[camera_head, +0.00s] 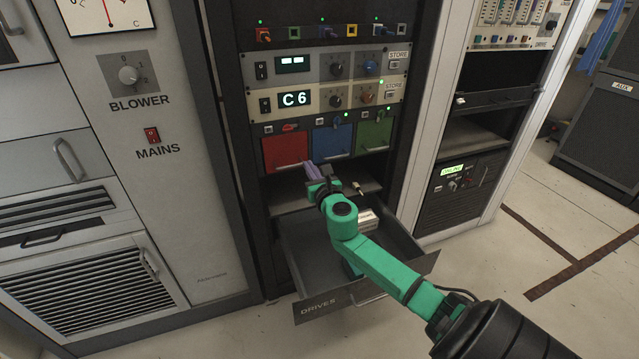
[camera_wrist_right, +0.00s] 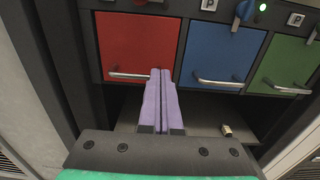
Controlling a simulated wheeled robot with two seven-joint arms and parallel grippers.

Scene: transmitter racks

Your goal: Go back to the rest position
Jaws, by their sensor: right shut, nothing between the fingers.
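My right gripper (camera_head: 314,171) is in front of the rack, just below the red door (camera_head: 285,152) and the blue door (camera_head: 333,141). In the right wrist view its two purple fingers (camera_wrist_right: 160,100) lie side by side, shut and empty. Their tips point at the gap between the red door (camera_wrist_right: 138,47) and the blue door (camera_wrist_right: 222,54), near the red door's handle. I cannot tell whether they touch it. My right arm (camera_head: 385,265) reaches in from the lower right, over the open drawer. My left gripper is not in view.
The open drawer (camera_head: 322,306) marked DRIVER juts out below the arm, with a light-coloured object (camera_head: 367,220) in or above it. A small connector-like piece (camera_head: 358,188) lies on the shelf above. A green door (camera_head: 375,130) is at the right. Floor (camera_head: 490,290) is free at the right.

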